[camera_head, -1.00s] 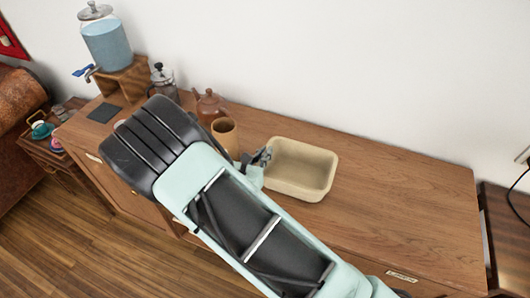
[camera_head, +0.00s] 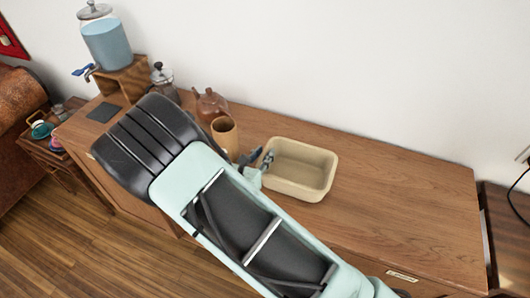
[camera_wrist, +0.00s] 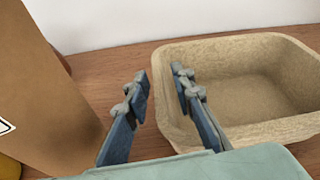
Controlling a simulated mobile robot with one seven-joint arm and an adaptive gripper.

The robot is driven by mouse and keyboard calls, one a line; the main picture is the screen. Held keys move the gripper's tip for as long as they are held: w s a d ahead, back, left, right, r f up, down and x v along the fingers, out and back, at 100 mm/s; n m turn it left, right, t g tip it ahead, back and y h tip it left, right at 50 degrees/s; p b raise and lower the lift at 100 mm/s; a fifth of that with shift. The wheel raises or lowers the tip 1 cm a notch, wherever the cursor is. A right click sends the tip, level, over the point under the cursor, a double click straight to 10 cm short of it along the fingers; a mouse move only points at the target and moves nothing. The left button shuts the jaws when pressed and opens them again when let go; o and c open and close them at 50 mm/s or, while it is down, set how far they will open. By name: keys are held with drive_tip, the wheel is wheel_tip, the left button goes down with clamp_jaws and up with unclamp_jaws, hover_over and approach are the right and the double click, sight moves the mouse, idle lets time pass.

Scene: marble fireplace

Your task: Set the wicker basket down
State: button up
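The wicker basket (camera_head: 318,190), a tan rectangular open tub, sits upright and empty on the wooden cabinet top. In the wrist view the basket (camera_wrist: 275,132) fills the right side. My gripper (camera_head: 261,158) is at its left rim, and its fingers are spread with a clear gap between them. In the wrist view my gripper (camera_wrist: 160,74) has its right finger overlapping the basket's left wall and its left finger outside over the wood. Whether the right finger touches the wall cannot be told.
A French press (camera_head: 163,80) and a drink dispenser (camera_head: 106,42) stand farther left. The cabinet top (camera_head: 400,195) is clear to the right.

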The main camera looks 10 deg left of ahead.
drive_tip(key=b+v, duration=0.1)
drive_tip(key=v, duration=0.9)
drive_tip(key=shift+s, duration=0.3)
drive_tip(key=shift+r, duration=0.1)
